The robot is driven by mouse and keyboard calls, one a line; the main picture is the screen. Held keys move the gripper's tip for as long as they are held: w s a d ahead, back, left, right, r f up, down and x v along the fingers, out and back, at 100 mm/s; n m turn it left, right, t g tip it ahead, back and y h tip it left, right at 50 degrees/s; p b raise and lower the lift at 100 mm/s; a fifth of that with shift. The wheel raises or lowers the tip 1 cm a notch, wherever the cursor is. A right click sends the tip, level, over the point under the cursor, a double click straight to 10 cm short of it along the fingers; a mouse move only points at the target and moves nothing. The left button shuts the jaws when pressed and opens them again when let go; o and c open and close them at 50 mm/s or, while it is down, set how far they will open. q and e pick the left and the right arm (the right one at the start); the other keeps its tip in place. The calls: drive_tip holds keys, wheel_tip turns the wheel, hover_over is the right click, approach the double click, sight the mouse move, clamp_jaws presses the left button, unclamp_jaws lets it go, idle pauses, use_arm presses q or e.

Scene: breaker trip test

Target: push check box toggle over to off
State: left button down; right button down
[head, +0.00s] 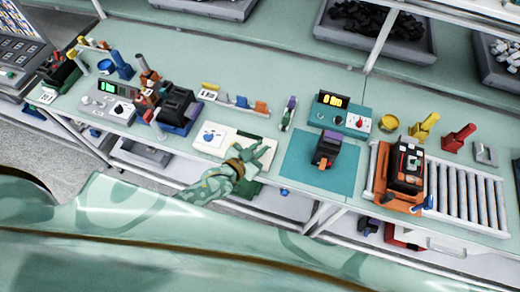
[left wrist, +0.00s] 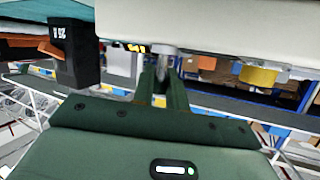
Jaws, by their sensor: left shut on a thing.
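The check box (head: 215,136) is a low white box with a blue-marked card at its left end, on the pale green bench in the head view. My left gripper (head: 267,148) is at its right end and hides part of it. In the left wrist view, which looks upside down, the white box (left wrist: 200,28) fills the top. A short metal stalk, seemingly the toggle (left wrist: 167,50), stands out from it between the fingers of my left gripper (left wrist: 162,88), which is shut on it. The toggle is hidden in the head view. My right gripper is not in view.
Right of the box, a dark breaker (head: 325,150) sits on a teal mat (head: 297,178), with a lit display unit (head: 340,115) behind it. An orange and black unit (head: 405,170) is on rollers (head: 470,195) at the right. Dark devices (head: 178,108) crowd the left.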

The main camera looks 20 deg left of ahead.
use_arm(q)
drive_tip(key=t+b, duration=0.1)
drive_tip(key=b, duration=0.1)
drive_tip(key=s+f+t+b, duration=0.1)
drive_tip(key=b, duration=0.1)
drive_tip(key=shift+m+h+b, duration=0.3)
drive_tip(key=shift+m, duration=0.1)
drive_tip(key=shift+s+r+m+t+h+b, duration=0.3)
drive_tip(key=shift+t+b, duration=0.6)
drive_tip(key=shift+b, duration=0.25)
drive_tip(key=shift+w, duration=0.1)
drive_tip(key=c, duration=1.4)
unclamp_jaws()
drive_tip(key=v, duration=1.6)
drive_tip(key=shift+a+f, duration=0.1)
